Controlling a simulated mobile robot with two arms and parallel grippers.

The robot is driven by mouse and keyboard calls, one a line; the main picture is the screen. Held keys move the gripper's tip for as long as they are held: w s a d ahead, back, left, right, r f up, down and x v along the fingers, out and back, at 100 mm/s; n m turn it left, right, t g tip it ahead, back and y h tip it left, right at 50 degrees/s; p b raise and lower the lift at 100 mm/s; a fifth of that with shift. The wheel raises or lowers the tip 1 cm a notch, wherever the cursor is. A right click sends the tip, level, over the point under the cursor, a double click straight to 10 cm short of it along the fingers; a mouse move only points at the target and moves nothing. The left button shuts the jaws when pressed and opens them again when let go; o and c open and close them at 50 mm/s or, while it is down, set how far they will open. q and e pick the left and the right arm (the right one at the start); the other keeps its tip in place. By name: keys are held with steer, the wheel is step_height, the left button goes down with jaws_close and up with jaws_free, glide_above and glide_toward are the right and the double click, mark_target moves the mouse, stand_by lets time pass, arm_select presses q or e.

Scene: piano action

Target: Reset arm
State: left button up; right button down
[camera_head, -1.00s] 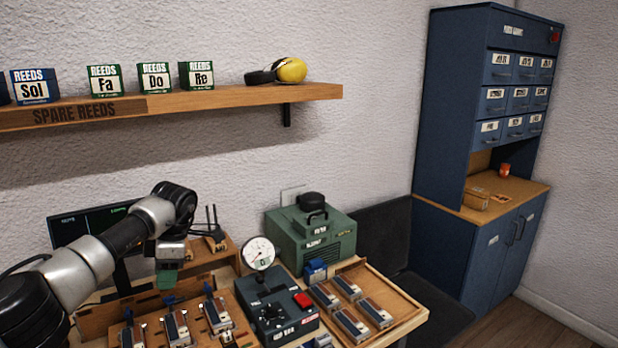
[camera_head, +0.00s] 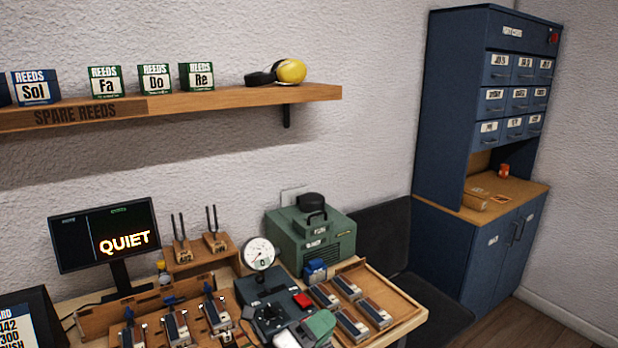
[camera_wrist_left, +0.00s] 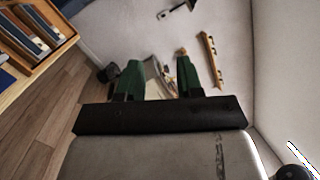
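My left gripper (camera_head: 318,325) shows at the bottom of the head view, beside the dark tester box (camera_head: 262,308) and the wooden tray (camera_head: 402,306). In the left wrist view its green fingers (camera_wrist_left: 158,80) stand apart with nothing clearly held between them. Most of my left arm is out of the head view. My right gripper is in neither view.
A monitor (camera_head: 105,236) reading QUIET stands at the back left. Several reed blocks lie in the tray and in the wooden rack (camera_head: 97,322). A green machine (camera_head: 318,240) and round gauge (camera_head: 260,253) stand behind. A blue cabinet (camera_head: 450,130) is at the right.

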arm_select(q)
steer(key=s+a+f+n+t+y, duration=0.1)
steer(key=s+a+f+n+y, duration=0.35)
steer(key=a+n+y, duration=0.55)
steer(key=s+a+f+n+t+y, duration=0.1)
steer(key=s+a+f+n+y, duration=0.35)
steer(key=n, duration=0.85)
steer(key=s+a+f+n+g+y, duration=0.1)
steer(key=s+a+f+n+g, duration=0.25)
steer(key=s, duration=0.35)
steer(key=s+a+f+n+g, duration=0.2)
steer(key=s+g, duration=0.2)
steer(key=s, duration=0.3)
steer(key=s+a+f+n+g+y, duration=0.1)
steer(key=s+a+f+n+g, duration=0.15)
steer(key=s, duration=0.45)
step_height(320, 180, down, 31)
steer(key=s+g+b, duration=0.1)
steer(key=g+b, duration=0.1)
steer(key=b, duration=0.3)
steer(key=s+a+f+g+b, duration=0.1)
steer(key=s+a+f+b, duration=0.2)
steer(key=s+f, duration=1.3)
step_height(320, 180, down, 4)
steer(key=shift+s+a+m+b, duration=0.2)
steer(key=shift+m+b, duration=0.1)
steer(key=shift+b, duration=0.3)
